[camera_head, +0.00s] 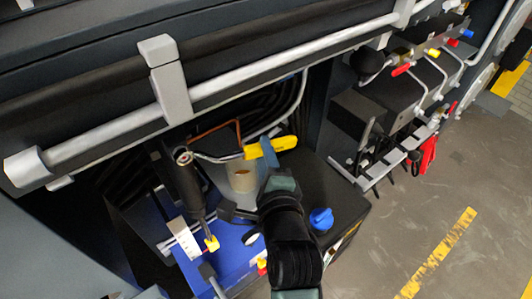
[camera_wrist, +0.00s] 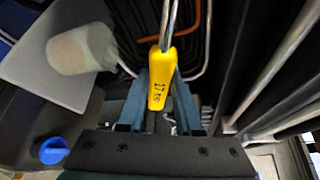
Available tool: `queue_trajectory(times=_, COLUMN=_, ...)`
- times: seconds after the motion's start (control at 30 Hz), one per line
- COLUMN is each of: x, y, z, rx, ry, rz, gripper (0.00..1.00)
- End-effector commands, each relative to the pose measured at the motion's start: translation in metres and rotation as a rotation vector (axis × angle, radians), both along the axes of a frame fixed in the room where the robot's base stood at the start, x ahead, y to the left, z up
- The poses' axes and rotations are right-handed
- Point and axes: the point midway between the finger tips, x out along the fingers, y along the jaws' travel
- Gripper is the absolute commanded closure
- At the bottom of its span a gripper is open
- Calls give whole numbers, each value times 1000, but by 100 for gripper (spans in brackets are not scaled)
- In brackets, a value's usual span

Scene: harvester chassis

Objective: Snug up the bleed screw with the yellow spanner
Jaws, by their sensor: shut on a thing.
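The yellow spanner shows in the head view, its yellow handle (camera_head: 285,144) between my gripper's fingertips (camera_head: 267,155). Its bright metal shaft runs left from the handle to the round, ringed top (camera_head: 183,156) of a dark upright cylinder. I cannot tell whether the spanner's head is seated there, and I cannot make out the bleed screw for certain. The shaft goes up out of that view, so the spanner's head is hidden there.
A beige cylinder (camera_head: 241,177) stands just left of my gripper. A blue cap (camera_head: 321,219) sits on the black housing to the right. A copper-coloured pipe (camera_head: 212,130) and a thick grey rail (camera_head: 270,64) lie above. Open floor (camera_head: 440,190) is at the right.

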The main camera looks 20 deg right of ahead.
Motion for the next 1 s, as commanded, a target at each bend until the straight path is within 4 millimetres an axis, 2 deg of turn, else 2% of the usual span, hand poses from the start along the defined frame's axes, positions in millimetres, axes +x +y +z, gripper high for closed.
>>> queue_trajectory(times=0.37, x=0, y=2, z=-1, rx=28, ry=8, rz=1, gripper=100)
queue_trajectory(times=0.73, x=-4, y=13, z=-23, rx=193, ry=61, rz=0, gripper=100)
queue_trajectory(times=1.0, x=-5, y=15, z=-29, rx=223, ry=69, rz=1, gripper=100)
